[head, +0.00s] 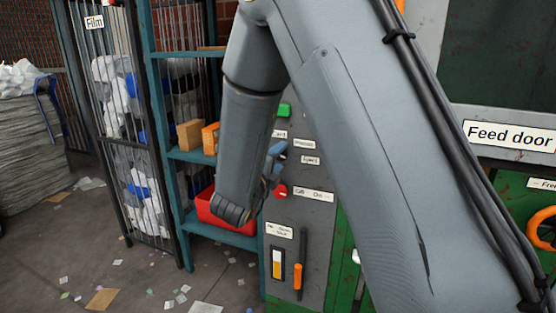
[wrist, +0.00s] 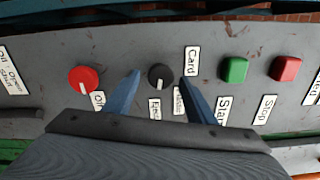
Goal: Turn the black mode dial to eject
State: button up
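The black mode dial (wrist: 161,76) is on the grey panel in the wrist view, with a small white mark on its lower part. The mark points down the picture, roughly towards the Eject label (wrist: 154,108); its exact angle is hard to tell. The Card label (wrist: 192,61) is at the dial's upper right. In the head view my gripper (head: 275,163) is at the panel, and my arm hides the dial.
A red knob (wrist: 83,80) is left of the dial in the wrist view; green (wrist: 234,69) and red (wrist: 285,68) buttons are to the right. In the head view, an orange-handled lever (head: 298,277) is lower down, and a blue shelf (head: 183,155) with a red bin (head: 213,213) stands left.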

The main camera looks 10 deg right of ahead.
jog(key=v, duration=0.7)
jog(key=shift+s+a+b, duration=0.25)
jog(key=shift+s+b, duration=0.05)
jog(key=shift+b, duration=0.05)
jog(key=s+a+f+n+g+y+p, duration=0.2)
jog(key=s+f+n+g+y+p, duration=0.4)
jog(key=n+y, duration=0.8)
jog(key=s+d+n+g+h, duration=0.1)
jog(key=s+d+n+g, duration=0.1)
jog(key=s, duration=0.5)
jog(key=s+d+n+g+h+p, duration=0.1)
jog(key=s+d+n+g, duration=0.1)
jog(key=s+n, duration=0.5)
jog(key=s+d+r+n+g+h+p, duration=0.1)
jog(key=s+d+n+g, duration=0.2)
jog(key=s, duration=0.5)
jog(key=shift+n+g, duration=0.7)
jog(key=shift+g, duration=0.1)
